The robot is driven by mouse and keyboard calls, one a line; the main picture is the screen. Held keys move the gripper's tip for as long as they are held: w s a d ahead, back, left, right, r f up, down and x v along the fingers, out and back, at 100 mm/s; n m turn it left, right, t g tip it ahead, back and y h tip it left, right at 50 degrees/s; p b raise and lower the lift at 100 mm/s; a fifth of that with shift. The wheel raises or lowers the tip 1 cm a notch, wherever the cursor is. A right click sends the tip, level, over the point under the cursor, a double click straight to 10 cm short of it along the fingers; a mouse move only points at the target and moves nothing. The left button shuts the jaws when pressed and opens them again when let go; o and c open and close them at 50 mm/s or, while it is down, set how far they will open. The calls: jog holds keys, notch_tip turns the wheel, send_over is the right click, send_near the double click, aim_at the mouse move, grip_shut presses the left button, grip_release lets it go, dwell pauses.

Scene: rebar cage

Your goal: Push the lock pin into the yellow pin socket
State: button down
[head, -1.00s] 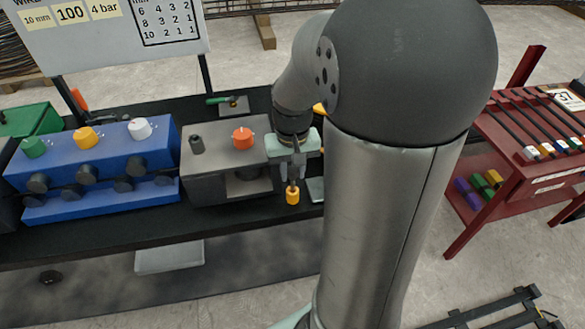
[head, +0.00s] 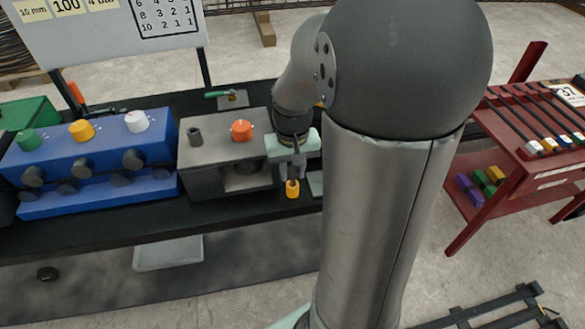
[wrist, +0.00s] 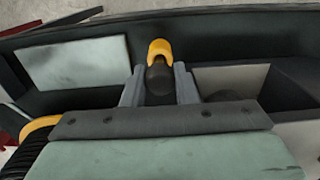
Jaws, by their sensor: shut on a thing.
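The yellow pin socket (head: 292,190) is a short upright cylinder near the front edge of the bench, right of the grey box. My gripper (head: 290,176) is just above it, pointing down and shut on the lock pin. In the wrist view, the lock pin (wrist: 159,82) is a dark piece between the two grey fingers. Its far end meets the yellow socket (wrist: 158,48), in line with it. The fingers hide much of the pin, and I cannot tell how deep it sits.
The grey box (head: 215,153) with an orange knob (head: 241,130) stands left of my gripper. A blue valve block (head: 95,160) is further left. A pale plate (head: 315,184) lies right of the socket. A red rack (head: 520,130) stands at the far right.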

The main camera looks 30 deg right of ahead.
aim_at(293, 169)
jog(key=shift+f+b, duration=0.5)
jog(key=shift+f, duration=0.2)
jog(key=c, duration=1.1)
grip_release()
jog(key=shift+o, duration=0.2)
notch_tip(293, 169, up, 18)
jog(key=shift+f, duration=0.25)
jog(key=s+a+f+n, duration=0.3)
jog(key=s+a+f, duration=0.9)
jog(key=f, duration=0.1)
jog(key=shift+f+n, duration=0.15)
jog(key=shift+n, duration=0.25)
